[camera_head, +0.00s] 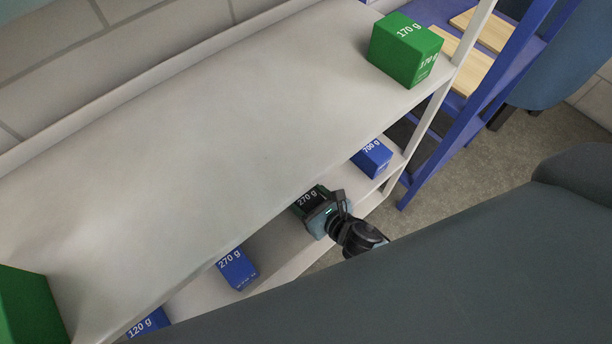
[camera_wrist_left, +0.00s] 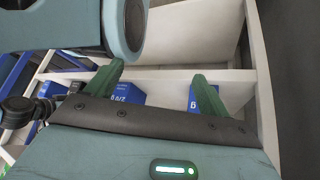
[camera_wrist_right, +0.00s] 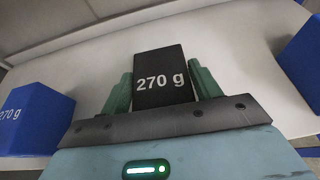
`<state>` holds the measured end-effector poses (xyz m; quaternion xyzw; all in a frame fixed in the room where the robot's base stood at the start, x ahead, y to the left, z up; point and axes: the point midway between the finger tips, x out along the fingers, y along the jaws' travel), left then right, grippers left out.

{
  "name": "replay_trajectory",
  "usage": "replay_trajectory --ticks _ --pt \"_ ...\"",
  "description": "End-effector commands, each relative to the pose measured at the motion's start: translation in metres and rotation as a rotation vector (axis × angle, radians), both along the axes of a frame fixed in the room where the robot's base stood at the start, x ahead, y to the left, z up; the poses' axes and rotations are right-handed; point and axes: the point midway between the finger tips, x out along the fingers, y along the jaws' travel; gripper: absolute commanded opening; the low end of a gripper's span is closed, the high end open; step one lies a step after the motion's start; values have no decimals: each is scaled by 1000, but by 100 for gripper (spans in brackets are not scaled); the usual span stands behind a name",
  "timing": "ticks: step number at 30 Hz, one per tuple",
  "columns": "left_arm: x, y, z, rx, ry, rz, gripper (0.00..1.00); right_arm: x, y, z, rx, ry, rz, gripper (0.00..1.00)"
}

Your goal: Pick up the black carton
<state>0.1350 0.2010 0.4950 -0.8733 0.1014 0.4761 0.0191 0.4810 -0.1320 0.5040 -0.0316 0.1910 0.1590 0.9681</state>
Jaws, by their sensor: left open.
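The black carton (camera_wrist_right: 162,80), marked 270 g, stands on the lower shelf in the right wrist view. In the head view it shows only partly (camera_head: 308,197), between the upper shelf edge and my right gripper (camera_head: 322,212). The carton's base is hidden by the gripper. My left gripper (camera_wrist_left: 158,75) is open and empty in the left wrist view, and is outside the head view.
On the lower shelf are blue cartons marked 270 g (camera_head: 238,269), 700 g (camera_head: 372,158) and 120 g (camera_head: 149,325). Green cartons stand on the upper shelf (camera_head: 405,52), (camera_head: 28,305); its middle is clear. A blue frame (camera_head: 480,95) stands at the right.

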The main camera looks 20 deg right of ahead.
Motion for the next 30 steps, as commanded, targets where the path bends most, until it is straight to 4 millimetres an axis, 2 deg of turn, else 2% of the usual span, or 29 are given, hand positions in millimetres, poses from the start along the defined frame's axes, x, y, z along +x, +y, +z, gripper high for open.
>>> replay_trajectory --ticks 1,7,8,17,23,27,30 --pt "0 0 0 0 1 1 81 0 0 -1 0 1 0 56" --pt "-1 -1 -1 -2 3 3 81 0 0 -1 0 1 0 30" --pt "-2 -1 -1 -2 4 3 81 0 0 0 0 -1 0 28" --pt "-8 -1 0 -2 17 4 81 0 0 3 0 -2 0 28" --pt "-7 -1 8 -3 11 5 81 1 0 19 -2 -5 2 28" --pt "-4 -1 18 -5 3 7 81 1 0 40 -2 -7 4 28" --pt "-8 -2 15 -7 9 9 81 -19 4 37 2 2 1 28"
